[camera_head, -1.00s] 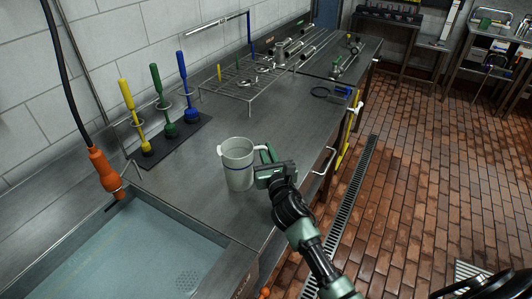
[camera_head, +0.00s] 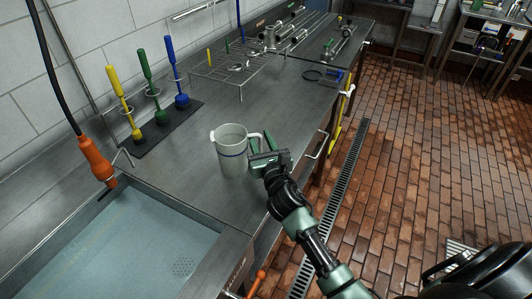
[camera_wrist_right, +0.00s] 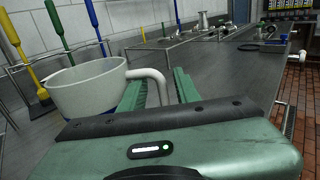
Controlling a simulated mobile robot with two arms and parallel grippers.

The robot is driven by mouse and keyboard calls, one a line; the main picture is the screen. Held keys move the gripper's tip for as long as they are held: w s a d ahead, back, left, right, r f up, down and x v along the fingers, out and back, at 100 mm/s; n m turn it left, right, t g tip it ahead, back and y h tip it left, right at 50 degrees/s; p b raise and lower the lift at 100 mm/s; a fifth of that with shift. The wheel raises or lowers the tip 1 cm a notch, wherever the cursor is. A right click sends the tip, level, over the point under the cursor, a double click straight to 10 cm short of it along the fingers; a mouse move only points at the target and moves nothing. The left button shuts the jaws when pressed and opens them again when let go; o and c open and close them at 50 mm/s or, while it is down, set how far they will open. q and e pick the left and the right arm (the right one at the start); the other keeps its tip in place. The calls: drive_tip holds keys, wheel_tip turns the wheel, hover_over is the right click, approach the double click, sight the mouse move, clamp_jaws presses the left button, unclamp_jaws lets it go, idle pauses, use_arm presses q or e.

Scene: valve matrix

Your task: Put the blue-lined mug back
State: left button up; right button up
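The pale mug (camera_head: 231,160) with a thin blue line around its body stands upright on the steel counter, just behind the sink's right corner. A handle shows on its right side and a smaller projection at its left rim. In the right wrist view the mug (camera_wrist_right: 88,92) is at left, its white handle (camera_wrist_right: 158,78) reaching between my green fingers. My right gripper (camera_head: 262,146) is beside the mug at its handle. The fingers (camera_wrist_right: 164,90) look apart, one on each side of the handle; firm contact is not visible. My left gripper is not in view.
A water-filled sink (camera_head: 150,245) lies in front. An orange hanging nozzle (camera_head: 97,160) is at left. A wire rack (camera_head: 225,72) and pipework stand farther back. Bare counter surrounds the mug.

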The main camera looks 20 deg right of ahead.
drive_tip(key=s+a+b, duration=0.1)
drive_tip(key=s, duration=0.9)
drive_tip(key=shift+a, duration=0.25)
